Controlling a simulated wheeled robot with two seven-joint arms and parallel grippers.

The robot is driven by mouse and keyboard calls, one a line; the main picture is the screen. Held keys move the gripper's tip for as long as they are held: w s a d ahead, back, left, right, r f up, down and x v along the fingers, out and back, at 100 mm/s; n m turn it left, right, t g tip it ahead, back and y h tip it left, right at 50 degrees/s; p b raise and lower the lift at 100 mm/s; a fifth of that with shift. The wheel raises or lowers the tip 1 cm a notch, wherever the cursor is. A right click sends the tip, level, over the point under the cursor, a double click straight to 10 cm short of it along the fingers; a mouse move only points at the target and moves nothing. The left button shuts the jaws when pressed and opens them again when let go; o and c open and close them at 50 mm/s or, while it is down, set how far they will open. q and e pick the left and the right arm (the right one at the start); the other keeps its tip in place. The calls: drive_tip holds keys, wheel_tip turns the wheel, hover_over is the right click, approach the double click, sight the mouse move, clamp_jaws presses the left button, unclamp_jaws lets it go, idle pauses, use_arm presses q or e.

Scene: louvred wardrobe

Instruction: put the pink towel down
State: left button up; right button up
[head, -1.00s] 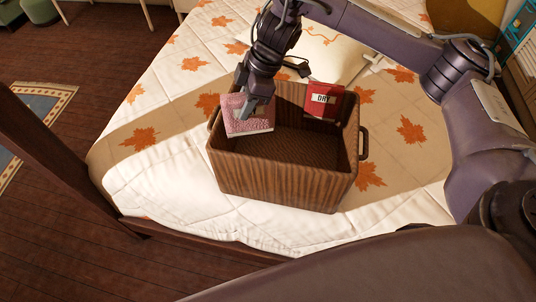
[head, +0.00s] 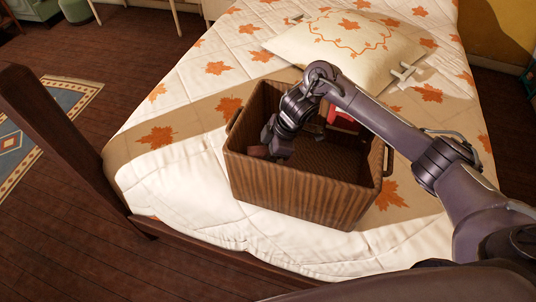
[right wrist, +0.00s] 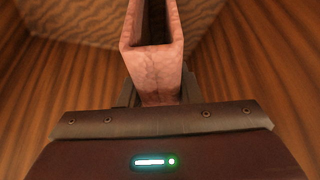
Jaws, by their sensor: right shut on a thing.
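The pink towel (right wrist: 153,70), folded, is held between the fingers of my right gripper (right wrist: 158,98) in the right wrist view. In the head view my right gripper (head: 268,148) reaches down inside the left part of a brown woven basket (head: 300,195). A small edge of the towel (head: 258,152) shows beside the fingers, in shadow; the rest is hidden by the gripper and the basket wall. I cannot tell whether the towel touches the basket floor. My left gripper is not in view.
The basket stands on a bed with a leaf-patterned quilt (head: 180,110). A red box (head: 343,120) is inside the basket at the back, partly behind my arm. A pillow (head: 345,45) lies behind the basket. A dark wooden bed post (head: 60,140) stands at left.

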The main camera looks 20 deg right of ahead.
drive_tip(key=shift+f, duration=0.2)
drive_tip(key=o, duration=1.1)
drive_tip(key=shift+r, duration=0.1)
drive_tip(key=p+v, duration=0.2)
drive_tip(key=v, duration=1)
